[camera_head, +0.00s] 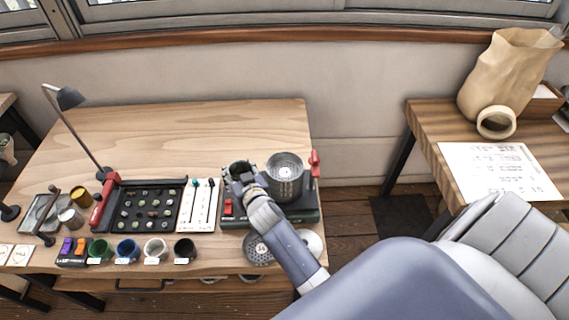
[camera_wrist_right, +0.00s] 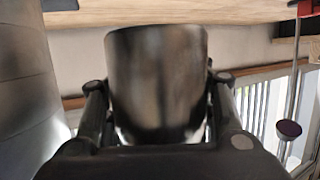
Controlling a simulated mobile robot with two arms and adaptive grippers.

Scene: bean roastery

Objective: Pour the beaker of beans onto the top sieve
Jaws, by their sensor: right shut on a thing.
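My right gripper (camera_head: 242,178) is shut on a dark beaker (camera_head: 238,168), just left of the sieve stack. In the right wrist view the beaker (camera_wrist_right: 157,85) fills the space between the two fingers, and its contents are hidden. The top sieve (camera_head: 285,166) is a round metal sieve with a perforated bottom, on a metal stack over a dark green machine base (camera_head: 308,214). No beans show on the part of the sieve I can see. The stack's metal side (camera_wrist_right: 25,85) shows at the left of the wrist view. My left gripper is not in view.
Several small cups (camera_head: 127,249) line the front edge. A perforated disc (camera_head: 258,250) lies in front. The back of the table is clear.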

